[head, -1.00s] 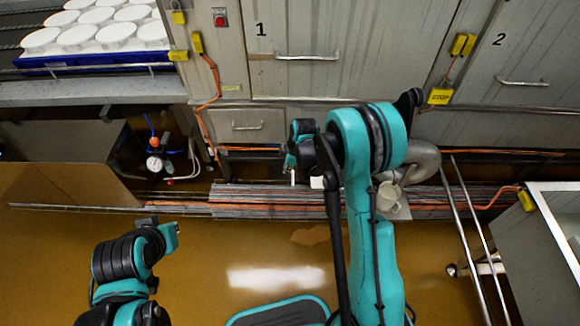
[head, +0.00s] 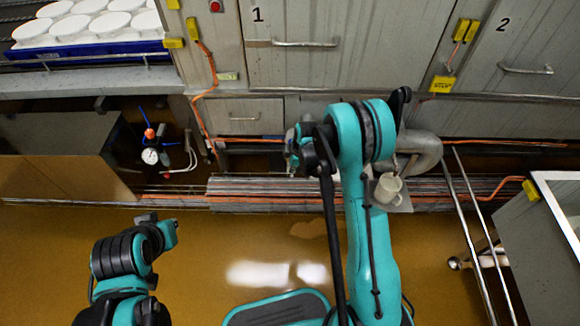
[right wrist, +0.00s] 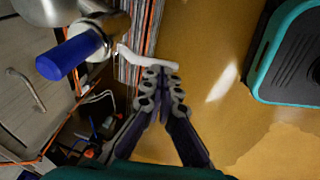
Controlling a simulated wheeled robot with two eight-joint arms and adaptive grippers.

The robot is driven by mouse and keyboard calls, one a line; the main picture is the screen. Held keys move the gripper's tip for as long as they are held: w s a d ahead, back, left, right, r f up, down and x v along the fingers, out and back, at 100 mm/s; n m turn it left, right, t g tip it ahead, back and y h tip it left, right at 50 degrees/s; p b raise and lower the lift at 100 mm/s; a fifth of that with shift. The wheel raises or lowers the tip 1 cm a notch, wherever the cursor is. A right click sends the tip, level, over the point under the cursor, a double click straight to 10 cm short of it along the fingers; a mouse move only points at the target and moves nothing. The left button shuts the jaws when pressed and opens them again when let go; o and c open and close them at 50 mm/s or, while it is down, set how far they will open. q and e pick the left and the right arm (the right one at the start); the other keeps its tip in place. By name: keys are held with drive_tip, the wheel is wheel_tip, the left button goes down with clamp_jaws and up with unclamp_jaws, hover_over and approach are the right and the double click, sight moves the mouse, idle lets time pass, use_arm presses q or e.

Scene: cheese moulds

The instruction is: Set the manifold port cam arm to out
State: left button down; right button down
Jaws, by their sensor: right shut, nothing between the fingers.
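In the right wrist view a metal fitting (right wrist: 97,38) carries a blue cylinder (right wrist: 68,54) and a pale curved lever (right wrist: 145,61), which looks like the cam arm. The lever extends right from the fitting, across the front of my right gripper (right wrist: 164,74). That gripper is shut and empty, its fingertips close below the lever; I cannot tell whether they touch. In the head view my right gripper is mostly hidden behind my own arm, and I cannot make out the lever. My left arm's end (head: 165,234) is at lower left, over the floor; its fingers cannot be made out.
A pressure gauge (head: 150,156) with hoses sits in the open recess at left. A pale cup (head: 388,188) is right of my right arm. Steel rails (head: 472,225) run down at right. A blue tray (head: 92,50) holds several white moulds. The floor (head: 200,275) is mostly clear.

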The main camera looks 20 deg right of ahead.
drive_tip(key=shift+s+d+f, duration=0.1)
drive_tip(key=shift+s+f, duration=0.1)
drive_tip(key=shift+f, duration=0.4)
drive_tip(key=shift+r, duration=0.15)
